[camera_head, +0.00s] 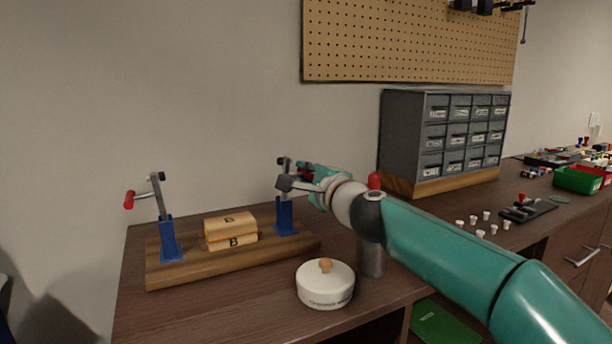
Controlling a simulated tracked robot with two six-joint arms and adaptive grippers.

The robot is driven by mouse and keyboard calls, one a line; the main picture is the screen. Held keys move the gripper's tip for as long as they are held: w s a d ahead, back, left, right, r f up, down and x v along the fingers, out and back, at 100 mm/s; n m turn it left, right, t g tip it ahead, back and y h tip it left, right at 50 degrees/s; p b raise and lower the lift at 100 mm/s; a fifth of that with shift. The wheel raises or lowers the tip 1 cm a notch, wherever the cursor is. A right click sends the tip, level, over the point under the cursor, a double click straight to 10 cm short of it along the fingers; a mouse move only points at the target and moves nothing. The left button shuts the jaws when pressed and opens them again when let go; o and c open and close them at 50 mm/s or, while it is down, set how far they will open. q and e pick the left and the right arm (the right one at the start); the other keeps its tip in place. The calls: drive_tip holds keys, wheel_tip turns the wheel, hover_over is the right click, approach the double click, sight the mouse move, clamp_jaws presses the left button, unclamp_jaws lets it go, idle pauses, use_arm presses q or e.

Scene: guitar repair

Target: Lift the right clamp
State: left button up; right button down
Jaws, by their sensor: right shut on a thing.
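The right clamp (285,213) has a blue base and a dark metal arm, and stands on the right end of the wooden board (190,270). My right gripper (299,180) is at the top of this clamp, shut on its handle, which the fingers mostly hide. The left clamp (170,240) stands at the board's other end, its dark lever upright and its red handle pointing left. Two light wooden blocks (231,229) marked B are stacked between the clamps. My left gripper is not in view.
A white lidded pot (325,285) stands in front of the board, with a metal cylinder (371,258) beside it under my right arm. A grey drawer cabinet (445,135) is behind my arm. Several small white pieces (480,233) lie to the right.

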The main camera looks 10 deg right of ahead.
drive_tip(key=shift+d+f, duration=0.1)
drive_tip(key=shift+f, duration=0.15)
drive_tip(key=c, duration=1.2)
unclamp_jaws()
drive_tip(key=shift+w, duration=0.15)
drive_tip(key=shift+o, duration=0.2)
drive_tip(key=shift+r, duration=0.15)
